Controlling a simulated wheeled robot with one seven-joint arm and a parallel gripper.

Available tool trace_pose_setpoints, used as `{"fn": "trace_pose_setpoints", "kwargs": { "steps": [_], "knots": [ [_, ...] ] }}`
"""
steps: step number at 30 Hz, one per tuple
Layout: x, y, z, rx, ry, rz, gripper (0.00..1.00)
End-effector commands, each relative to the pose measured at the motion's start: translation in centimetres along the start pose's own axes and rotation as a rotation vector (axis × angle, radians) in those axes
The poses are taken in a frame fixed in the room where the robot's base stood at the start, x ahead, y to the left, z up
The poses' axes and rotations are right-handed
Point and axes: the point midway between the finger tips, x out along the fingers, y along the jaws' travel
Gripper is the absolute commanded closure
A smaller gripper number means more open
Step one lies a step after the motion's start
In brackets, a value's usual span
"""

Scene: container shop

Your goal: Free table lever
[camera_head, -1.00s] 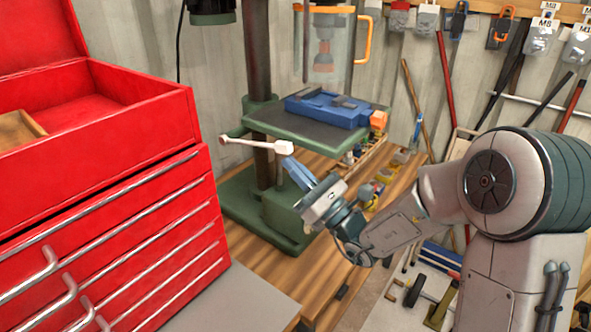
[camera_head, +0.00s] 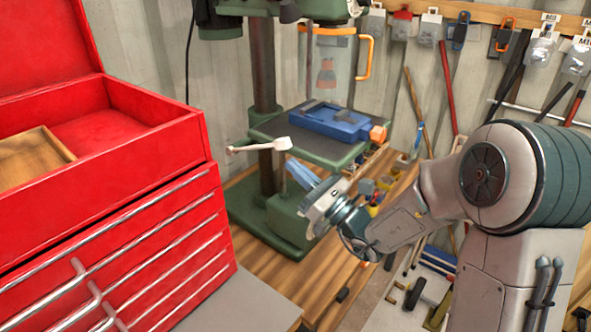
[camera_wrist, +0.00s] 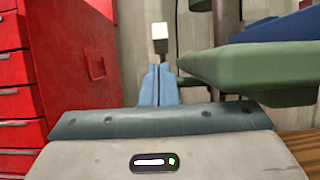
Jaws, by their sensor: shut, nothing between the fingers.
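The table lever (camera_head: 258,147) is a pale rod with a thicker white end, lying beside the left front edge of the drill press table (camera_head: 280,125). In the wrist view its white end (camera_wrist: 159,30) shows just beyond the fingertips. My gripper (camera_head: 292,165) is shut and empty, its blue fingers pointing up and left at the lever's thick end. In the wrist view the shut fingers (camera_wrist: 159,70) line up below that white end. I cannot tell whether they touch it. The green table edge (camera_wrist: 240,66) is close on the right in the wrist view.
A red tool chest (camera_head: 110,225) with an open top fills the left side. A blue vise (camera_head: 335,122) sits on the drill press table. The wooden bench (camera_head: 265,275) below has small items at right. Tools hang on the back wall.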

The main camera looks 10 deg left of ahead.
Motion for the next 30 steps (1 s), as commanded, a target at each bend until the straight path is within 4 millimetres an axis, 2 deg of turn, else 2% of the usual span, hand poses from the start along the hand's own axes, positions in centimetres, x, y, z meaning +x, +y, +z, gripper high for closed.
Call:
{"fn": "trace_pose_setpoints", "kwargs": {
  "steps": [5, 11, 18, 21, 26, 30],
  "knots": [
    [-0.9, 0.0, -1.0, 0.001, 0.001, 0.001, 1.0],
    [-3.3, -0.2, -3.4, 0.002, 0.002, -0.001, 1.0],
    [-8.9, -0.2, -2.3, 0.001, 0.002, -0.002, 1.0],
    [-10.6, -0.2, -2.1, 0.001, 0.001, -0.001, 1.0],
    [-12.3, -0.1, -1.9, 0.001, 0.001, 0.002, 1.0],
    [-12.6, 0.7, -1.7, -0.009, 0.02, 0.037, 1.0]
  ]
}}
